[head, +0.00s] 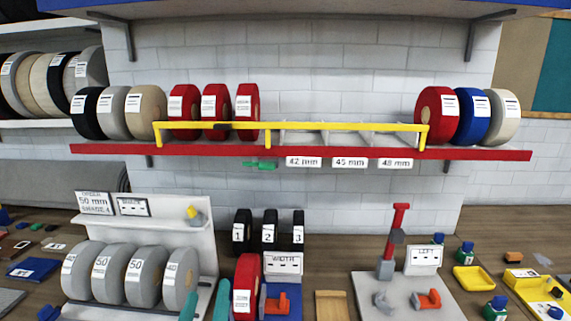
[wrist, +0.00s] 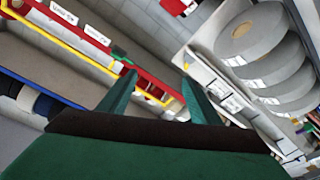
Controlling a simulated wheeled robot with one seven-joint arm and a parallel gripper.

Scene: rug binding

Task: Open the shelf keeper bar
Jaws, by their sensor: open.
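The yellow keeper bar (head: 350,127) runs across the front of the red shelf (head: 110,150), its end posts down on the shelf edge. A dark piece (head: 222,126) sits on the bar's left half. A small green part (head: 262,165) is under the shelf edge, left of the size labels; it also shows in the wrist view (wrist: 122,56). My gripper (head: 205,290) is open, low and left, well below the shelf. In the wrist view my gripper (wrist: 160,95) has empty space between its green fingers, with the bar (wrist: 75,55) beyond them, apart.
Three red rolls (head: 215,105) stand behind the bar's left half. Grey rolls (head: 140,275) on a white rack are left of my gripper; a red roll (head: 247,285) stands close on its right. A red-handled post (head: 398,225) rises at the right.

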